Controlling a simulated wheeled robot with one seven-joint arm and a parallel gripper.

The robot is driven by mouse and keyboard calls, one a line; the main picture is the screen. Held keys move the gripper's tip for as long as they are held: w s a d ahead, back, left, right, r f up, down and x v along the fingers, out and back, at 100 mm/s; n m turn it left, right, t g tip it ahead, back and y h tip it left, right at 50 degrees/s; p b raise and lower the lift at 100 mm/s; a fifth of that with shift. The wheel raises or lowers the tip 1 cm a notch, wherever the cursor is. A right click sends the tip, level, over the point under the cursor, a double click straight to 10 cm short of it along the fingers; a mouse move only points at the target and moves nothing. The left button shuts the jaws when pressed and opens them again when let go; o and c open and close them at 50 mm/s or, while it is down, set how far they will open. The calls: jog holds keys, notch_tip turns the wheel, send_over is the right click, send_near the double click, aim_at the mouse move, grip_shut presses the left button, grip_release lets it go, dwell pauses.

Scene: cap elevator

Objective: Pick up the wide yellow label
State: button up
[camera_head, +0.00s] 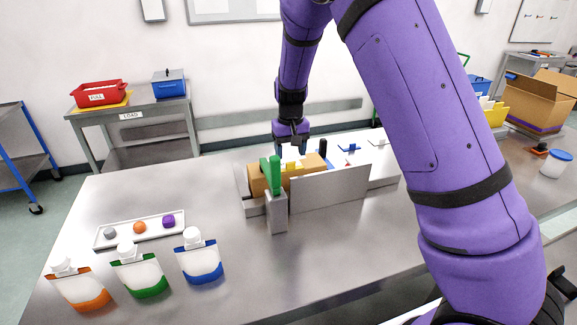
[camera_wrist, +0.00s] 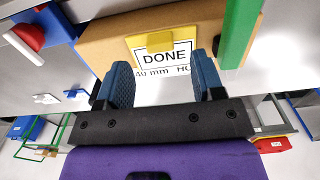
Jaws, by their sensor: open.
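In the wrist view, a yellow-edged white label (camera_wrist: 188,46) reading DONE lies against a tan block. A raised yellow tab (camera_wrist: 160,42) sits at its upper edge. A small yellow part (camera_head: 293,166) shows on the tan block (camera_head: 262,178) in the head view. My gripper (camera_wrist: 162,62) is open, its two blue fingers apart to the left and right of the label's lettering, with nothing held between them. In the head view my gripper (camera_head: 291,143) is pointed down over the tan block's back side. The label's lower part is partly hidden in the wrist view.
A green upright piece (camera_head: 275,174) in a grey holder stands at the block's front left. A grey plate (camera_head: 330,188) stands in front. Several pouches (camera_head: 140,275) and a white tray (camera_head: 100,240) are at left. The table's front middle is clear.

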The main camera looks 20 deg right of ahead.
aim_at(290, 159)
jog(key=shift+f, duration=1.65)
jog(key=c, duration=1)
notch_tip(290, 159, up, 10)
